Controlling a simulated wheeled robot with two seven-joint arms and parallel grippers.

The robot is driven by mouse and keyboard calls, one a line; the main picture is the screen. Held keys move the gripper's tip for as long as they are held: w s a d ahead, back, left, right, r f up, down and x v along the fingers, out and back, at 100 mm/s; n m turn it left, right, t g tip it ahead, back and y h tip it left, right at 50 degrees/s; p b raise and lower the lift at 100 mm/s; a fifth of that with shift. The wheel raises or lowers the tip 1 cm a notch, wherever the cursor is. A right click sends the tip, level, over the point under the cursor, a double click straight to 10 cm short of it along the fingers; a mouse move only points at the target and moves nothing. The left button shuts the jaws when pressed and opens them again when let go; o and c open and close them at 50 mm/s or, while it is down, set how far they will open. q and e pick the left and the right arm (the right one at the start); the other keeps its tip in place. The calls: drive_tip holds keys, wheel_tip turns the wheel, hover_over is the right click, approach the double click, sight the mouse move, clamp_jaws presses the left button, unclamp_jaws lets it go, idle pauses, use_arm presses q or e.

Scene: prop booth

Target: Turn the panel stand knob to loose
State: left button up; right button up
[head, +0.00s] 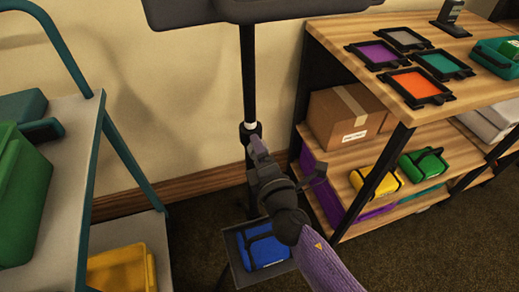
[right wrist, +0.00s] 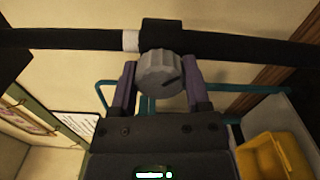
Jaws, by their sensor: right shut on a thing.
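The panel stand has a thin black pole (head: 248,75) with a dark panel (head: 240,8) at its top, cut off by the upper edge of the head view. A dark collar with a white band beside it sits on the pole. The grey round knob (right wrist: 160,74) on this collar (right wrist: 160,33) shows in the right wrist view, with a dark mark on its face. My right gripper (head: 256,146) is at the collar, shut on the knob, one finger on each side (right wrist: 161,84). In the head view the gripper hides the knob. My left gripper is not in view.
A wooden shelf (head: 325,32) with coloured framed panels, a cardboard box (head: 342,122) and pouches stands at the right. A teal-framed cart (head: 82,135) with green and yellow items stands at the left. A blue pouch (head: 262,246) lies on a low support below my right arm.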

drive_tip(key=o, duration=1.3)
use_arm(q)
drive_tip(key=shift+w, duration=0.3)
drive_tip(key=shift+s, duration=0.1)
